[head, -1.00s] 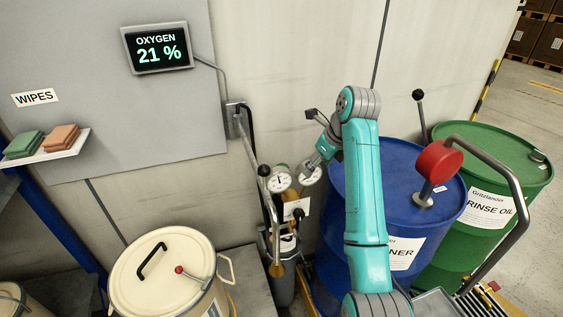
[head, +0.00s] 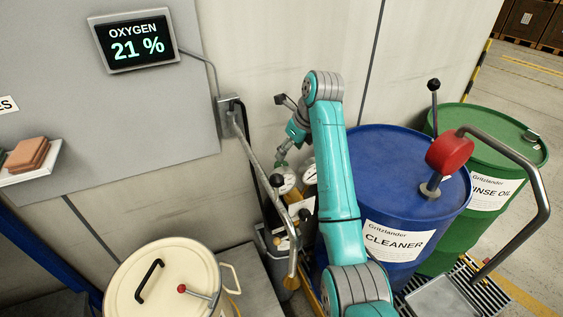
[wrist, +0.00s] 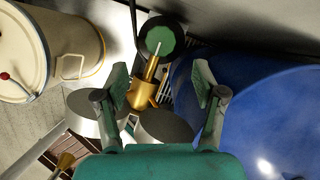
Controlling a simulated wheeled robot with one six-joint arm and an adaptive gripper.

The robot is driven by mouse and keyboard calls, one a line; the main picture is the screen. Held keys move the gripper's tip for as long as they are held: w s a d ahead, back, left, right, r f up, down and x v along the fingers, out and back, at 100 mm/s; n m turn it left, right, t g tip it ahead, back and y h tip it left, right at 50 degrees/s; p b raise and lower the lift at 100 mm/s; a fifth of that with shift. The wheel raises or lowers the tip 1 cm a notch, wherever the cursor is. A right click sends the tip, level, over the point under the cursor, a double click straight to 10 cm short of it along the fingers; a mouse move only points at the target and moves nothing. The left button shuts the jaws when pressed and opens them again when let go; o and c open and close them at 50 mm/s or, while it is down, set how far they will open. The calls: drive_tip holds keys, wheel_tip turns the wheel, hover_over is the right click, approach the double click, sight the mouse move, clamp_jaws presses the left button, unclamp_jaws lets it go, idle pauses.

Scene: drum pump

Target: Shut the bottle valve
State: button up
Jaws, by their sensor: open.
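The bottle valve shows in the wrist view as a brass body (wrist: 143,95) with a dark green round handwheel (wrist: 160,40) at its upper end. My gripper (wrist: 161,72) is open, with one finger on each side of the brass body. The handwheel lies beyond the fingertips, roughly midway between them, and nothing is held. Two round gauges show as grey discs (wrist: 165,127) below the valve. In the head view one gauge (head: 284,179) is just under my wrist; the fingers and most of the valve are hard to make out there.
A blue cleaner drum (head: 395,190) stands close right of my arm, with a green drum (head: 500,150) behind. A cream lidded drum (head: 165,280) is at lower left.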

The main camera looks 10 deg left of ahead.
sight(283, 164)
drive_tip(key=x, duration=0.7)
drive_tip(key=shift+w+f, duration=0.1)
drive_tip(key=shift+f, duration=0.25)
drive_tip(key=c, duration=1.1)
drive_tip(key=shift+c, duration=0.2)
drive_tip(key=shift+n, duration=0.3)
drive_tip(key=n+g, duration=0.1)
drive_tip(key=n, duration=0.1)
drive_tip(key=n+g, duration=0.1)
drive_tip(key=n, duration=0.2)
drive_tip(key=shift+w+d+n+y, duration=0.1)
drive_tip(key=shift+w+n+y, duration=0.05)
drive_tip(key=shift+n+y, duration=0.15)
drive_tip(key=n+g, duration=0.1)
drive_tip(key=n, duration=0.2)
drive_tip(key=n+g, duration=0.1)
drive_tip(key=n, duration=0.2)
drive_tip(key=shift+w+g, duration=0.2)
drive_tip(key=shift+g, duration=0.2)
